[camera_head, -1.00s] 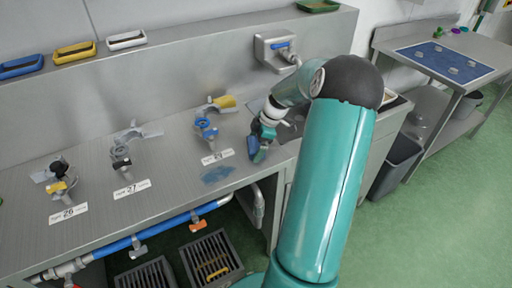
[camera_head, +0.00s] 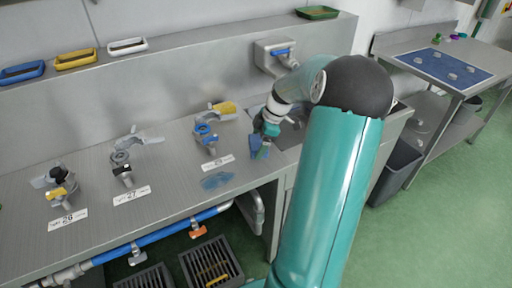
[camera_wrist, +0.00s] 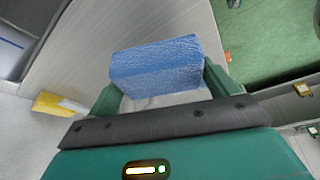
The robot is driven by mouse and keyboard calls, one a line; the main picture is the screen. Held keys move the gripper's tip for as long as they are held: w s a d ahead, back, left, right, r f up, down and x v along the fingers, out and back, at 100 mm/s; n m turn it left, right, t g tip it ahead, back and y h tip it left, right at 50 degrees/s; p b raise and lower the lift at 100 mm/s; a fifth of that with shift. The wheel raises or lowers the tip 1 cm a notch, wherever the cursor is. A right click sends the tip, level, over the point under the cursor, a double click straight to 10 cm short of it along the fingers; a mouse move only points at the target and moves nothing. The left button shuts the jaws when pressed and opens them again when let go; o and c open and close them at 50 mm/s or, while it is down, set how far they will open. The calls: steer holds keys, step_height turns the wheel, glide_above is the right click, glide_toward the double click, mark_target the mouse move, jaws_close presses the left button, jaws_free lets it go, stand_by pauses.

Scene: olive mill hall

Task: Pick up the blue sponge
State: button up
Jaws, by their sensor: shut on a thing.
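The blue sponge (camera_wrist: 156,65) is a rough-textured block, held between the two green fingers of my gripper (camera_wrist: 160,88) in the wrist view. The fingers are shut on its two short ends. In the head view my gripper (camera_head: 262,143) hangs just above the steel bench near its front edge, close to the sink. The sponge shows there only as a small blue patch (camera_head: 264,152), partly hidden by the fingers. A blue wet-looking patch (camera_head: 217,180) lies on the bench to the left of the gripper.
Several valve fittings stand along the bench, such as one with a blue ring (camera_head: 204,130), behind numbered labels. A wall tap (camera_head: 281,52) is behind my arm. Blue, yellow and white trays line the back ledge. A grey bin (camera_head: 396,170) stands right of the bench.

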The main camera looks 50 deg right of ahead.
steer(key=s+r, duration=0.2)
steer(key=s+a+r, duration=0.1)
steer(key=s+r, duration=0.1)
steer(key=shift+s+a+r, duration=0.15)
steer(key=shift+s+r, duration=0.1)
steer(key=shift+r, duration=0.15)
steer(key=s+a+r, duration=0.2)
steer(key=s+r, duration=0.1)
steer(key=s, duration=0.4)
steer(key=shift+s+a+r, duration=0.15)
steer(key=shift+s+a, duration=0.05)
steer(key=shift+s, duration=0.05)
steer(key=o, duration=0.3)
steer(key=shift+c, duration=0.8)
